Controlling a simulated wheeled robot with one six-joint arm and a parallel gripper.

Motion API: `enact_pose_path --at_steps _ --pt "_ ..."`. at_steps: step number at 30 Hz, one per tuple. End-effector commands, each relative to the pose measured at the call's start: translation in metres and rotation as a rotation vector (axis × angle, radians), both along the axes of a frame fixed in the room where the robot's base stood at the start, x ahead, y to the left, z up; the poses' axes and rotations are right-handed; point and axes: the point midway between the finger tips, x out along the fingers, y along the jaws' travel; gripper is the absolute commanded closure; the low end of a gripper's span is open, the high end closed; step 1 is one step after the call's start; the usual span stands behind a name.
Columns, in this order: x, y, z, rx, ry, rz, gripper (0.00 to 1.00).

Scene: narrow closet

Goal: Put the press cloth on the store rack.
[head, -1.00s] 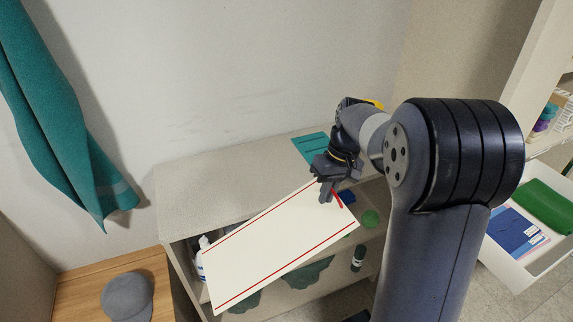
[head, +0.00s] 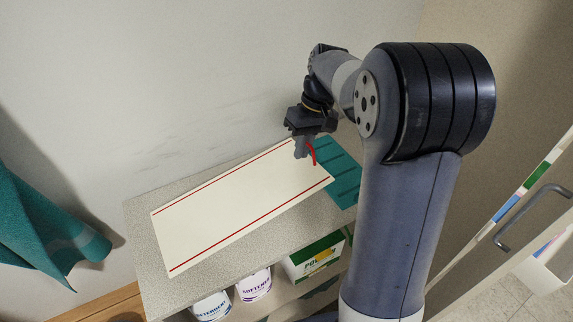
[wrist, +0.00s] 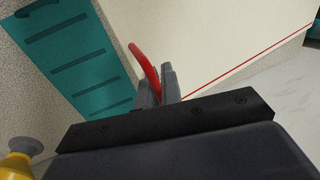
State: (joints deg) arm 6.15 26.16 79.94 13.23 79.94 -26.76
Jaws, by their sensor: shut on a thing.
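The press cloth (head: 235,205) is a flat cream sheet with red lines along its long edges and a red loop at one end. It also shows in the wrist view (wrist: 215,40). My gripper (head: 302,150) is shut on its end by the red loop (wrist: 145,68). In the head view the cloth appears over the speckled grey top of a shelf unit (head: 205,277), which may be the store rack. I cannot tell whether the cloth touches that top. The fingers (wrist: 160,85) hide part of the held end.
A teal slotted panel (head: 342,180) lies on the unit's top, right of the cloth. Tubs (head: 253,286) and a green-and-white box (head: 312,262) stand on the shelf below. A teal towel (head: 40,230) hangs at left.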

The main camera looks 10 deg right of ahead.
Motion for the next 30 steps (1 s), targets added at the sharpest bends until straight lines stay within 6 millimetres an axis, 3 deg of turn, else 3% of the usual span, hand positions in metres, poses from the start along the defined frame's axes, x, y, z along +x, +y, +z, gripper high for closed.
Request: enact_pose_path --at_steps 10,18,25,30 --pt "-0.001 0.001 -0.006 0.155 -0.035 -0.031 1.0" --pt "-0.001 0.002 -0.052 0.159 -0.035 -0.031 1.0" --pt "-0.001 0.002 -0.07 0.158 -0.035 -0.031 1.0" --pt "-0.001 0.002 -0.095 0.159 -0.033 -0.032 1.0"
